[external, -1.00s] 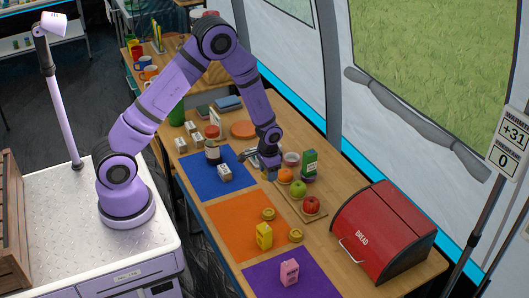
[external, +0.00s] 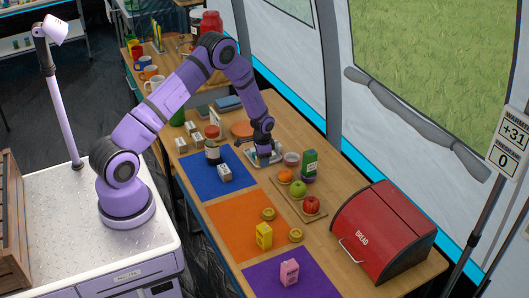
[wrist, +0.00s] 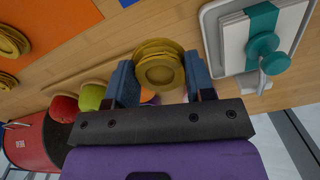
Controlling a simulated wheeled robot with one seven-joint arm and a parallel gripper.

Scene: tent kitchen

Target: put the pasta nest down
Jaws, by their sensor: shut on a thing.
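My gripper (external: 263,149) is shut on a yellow, coiled pasta nest (wrist: 159,67), held between its two blue fingers in the wrist view. In the external view the held nest is hidden or too small to make out. The gripper is over or beside a pale tray (external: 277,157) past the blue mat's right edge; the tray also shows right of the fingers in the wrist view (wrist: 208,45).
A red bread box (external: 385,230) stands front right.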

